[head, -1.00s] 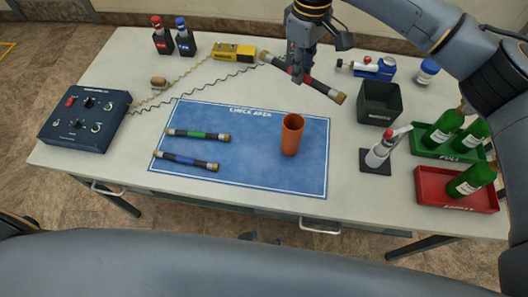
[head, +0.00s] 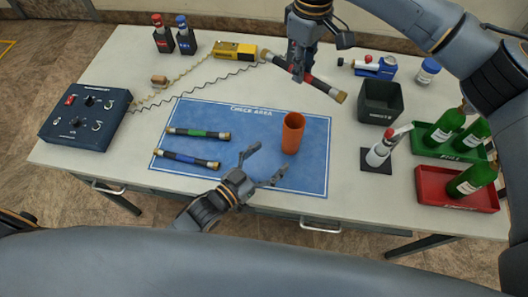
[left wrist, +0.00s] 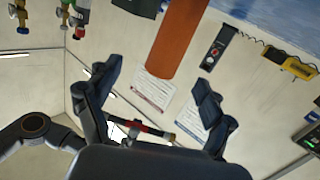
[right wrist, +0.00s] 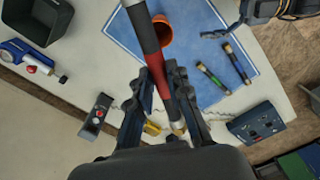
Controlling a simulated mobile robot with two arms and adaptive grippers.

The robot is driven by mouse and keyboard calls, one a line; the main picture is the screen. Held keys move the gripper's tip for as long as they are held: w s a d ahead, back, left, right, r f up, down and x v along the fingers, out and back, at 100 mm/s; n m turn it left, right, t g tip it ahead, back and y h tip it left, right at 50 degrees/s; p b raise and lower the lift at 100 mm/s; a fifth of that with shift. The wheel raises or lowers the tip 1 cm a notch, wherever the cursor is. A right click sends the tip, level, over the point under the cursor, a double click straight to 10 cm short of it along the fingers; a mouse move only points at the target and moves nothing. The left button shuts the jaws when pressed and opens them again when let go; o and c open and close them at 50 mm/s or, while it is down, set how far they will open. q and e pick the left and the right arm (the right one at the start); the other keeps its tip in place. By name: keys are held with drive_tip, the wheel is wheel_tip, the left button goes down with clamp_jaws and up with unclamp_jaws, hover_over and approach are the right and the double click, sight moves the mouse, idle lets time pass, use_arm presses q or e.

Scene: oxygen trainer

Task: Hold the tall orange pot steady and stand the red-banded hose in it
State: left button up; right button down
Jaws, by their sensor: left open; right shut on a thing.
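The tall orange pot (head: 292,135) stands upright on the right part of the blue check-area mat (head: 240,170). It also shows at the top of the left wrist view (left wrist: 180,38). My left gripper (head: 267,163) is open just in front of the pot, to its lower left, its fingers pointing toward it and apart from it. My right gripper (head: 297,74) is shut on the red-banded hose (head: 322,87) behind the pot. The hose is tilted across the fingers, its right end lower in the head view. In the right wrist view the hose (right wrist: 148,38) passes between the fingers.
Green-banded (head: 198,134) and blue-banded (head: 187,160) hoses lie on the mat's left. A dark open bin (head: 380,101), a spray-like bottle (head: 381,150) and red (head: 440,200) and green (head: 428,152) bottle trays stand right. A control box (head: 86,118) stands left.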

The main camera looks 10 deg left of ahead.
sight(287, 134)
use_arm(q)
drive_tip(key=shift+m, duration=0.4)
drive_tip(key=x, duration=0.4)
drive_tip(key=a+x, duration=0.1)
drive_tip(key=x, duration=0.3)
drive_tip(key=w+r+x, duration=0.1)
drive_tip(key=x, duration=0.3)
drive_tip(key=shift+a, duration=0.2)
